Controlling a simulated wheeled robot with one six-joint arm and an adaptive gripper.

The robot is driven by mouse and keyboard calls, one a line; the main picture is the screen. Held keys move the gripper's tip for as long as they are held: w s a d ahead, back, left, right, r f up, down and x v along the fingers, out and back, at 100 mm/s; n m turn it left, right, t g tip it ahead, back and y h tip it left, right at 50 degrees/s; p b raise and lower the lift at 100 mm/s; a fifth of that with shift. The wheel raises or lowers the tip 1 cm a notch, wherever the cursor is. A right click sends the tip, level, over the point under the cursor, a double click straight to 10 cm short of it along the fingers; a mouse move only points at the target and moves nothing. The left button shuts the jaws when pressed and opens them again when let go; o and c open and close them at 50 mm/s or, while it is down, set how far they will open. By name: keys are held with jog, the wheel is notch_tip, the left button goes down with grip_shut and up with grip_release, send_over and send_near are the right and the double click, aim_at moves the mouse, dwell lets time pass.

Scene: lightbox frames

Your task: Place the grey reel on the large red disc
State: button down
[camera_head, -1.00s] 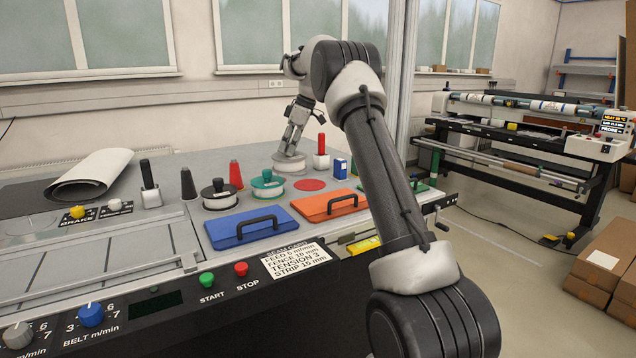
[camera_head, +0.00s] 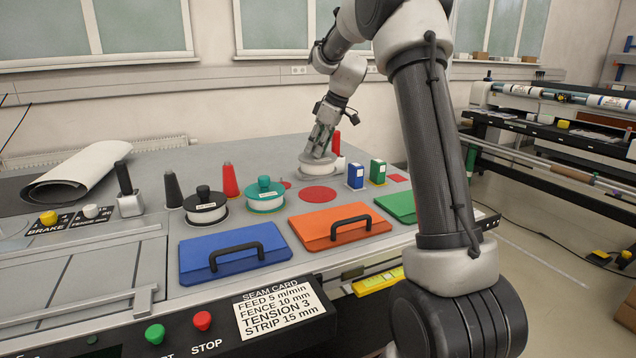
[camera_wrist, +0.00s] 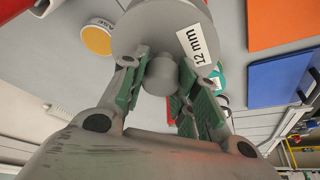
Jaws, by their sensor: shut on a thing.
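The grey reel (camera_head: 321,170) has a grey top and a pale side. In the wrist view the reel (camera_wrist: 130,30) bears a "12 mm" label, and its round knob sits between my fingers. My gripper (camera_head: 320,152) is shut on that knob from above. The large red disc (camera_head: 318,195) lies flat on the grey bench, bare, just in front of and below the reel in the head view. The reel appears held above the bench, but its height is hard to tell. A small red disc (camera_head: 286,185) lies left of the reel.
A teal reel (camera_head: 265,194) and a black-knobbed reel (camera_head: 206,206) stand to the left. Blue (camera_head: 356,165) and green (camera_head: 377,171) boxes stand to the right. A red-handled post (camera_head: 336,142) stands behind the gripper.

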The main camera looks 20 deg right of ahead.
aim_at(317, 169)
notch_tip(317, 169, down, 8)
jog(key=shift+r, duration=0.25)
jog(key=shift+f, duration=0.2)
jog(key=c, duration=1.1)
grip_release()
